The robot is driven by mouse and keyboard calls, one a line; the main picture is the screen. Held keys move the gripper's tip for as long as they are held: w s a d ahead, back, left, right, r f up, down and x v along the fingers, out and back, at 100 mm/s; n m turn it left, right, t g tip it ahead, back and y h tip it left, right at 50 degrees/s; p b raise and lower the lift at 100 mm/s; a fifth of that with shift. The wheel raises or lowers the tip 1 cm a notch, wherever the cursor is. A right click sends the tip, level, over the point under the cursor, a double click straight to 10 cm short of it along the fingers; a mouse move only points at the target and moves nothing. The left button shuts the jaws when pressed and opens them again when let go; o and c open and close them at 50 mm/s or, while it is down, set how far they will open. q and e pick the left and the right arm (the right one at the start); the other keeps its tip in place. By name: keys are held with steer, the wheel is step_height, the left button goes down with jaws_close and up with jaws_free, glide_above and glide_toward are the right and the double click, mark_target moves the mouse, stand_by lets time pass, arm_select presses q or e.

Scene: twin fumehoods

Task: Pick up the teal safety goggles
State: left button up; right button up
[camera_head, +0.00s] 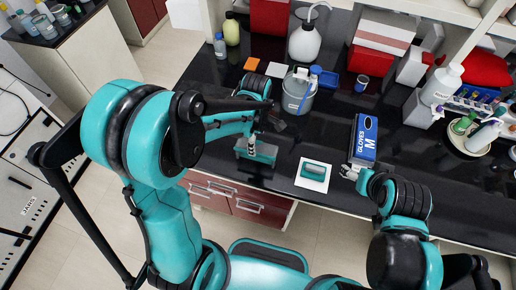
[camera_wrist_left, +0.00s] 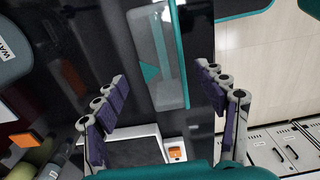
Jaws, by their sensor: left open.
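The teal safety goggles (camera_head: 262,154) seem to be the teal-edged piece on the black counter near its front edge, partly hidden by my left gripper (camera_head: 264,134). In the left wrist view the goggles (camera_wrist_left: 167,60) show as a clear lens with a teal rim, lying beyond and between the fingers. My left gripper (camera_wrist_left: 165,98) is open there, its two fingers wide apart with nothing between the pads. My right gripper (camera_head: 350,173) is beside the blue gloves box (camera_head: 364,138); its jaw opening is too small to make out.
A teal item (camera_head: 315,168) lies on a white sheet (camera_head: 313,184) right of the goggles. A grey container (camera_head: 298,97) and a white wash bottle (camera_head: 304,42) stand behind. An orange square (camera_head: 251,64) lies at the back left. Red drawers (camera_head: 240,198) sit below the counter edge.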

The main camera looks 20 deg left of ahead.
mark_target(257, 147)
arm_select(q)
step_height(257, 147, down, 4)
steer(key=shift+s+f+b, duration=0.1)
steer(key=shift+f+b, duration=0.15)
steer(key=shift+b, duration=0.2)
steer(key=c, duration=1.3)
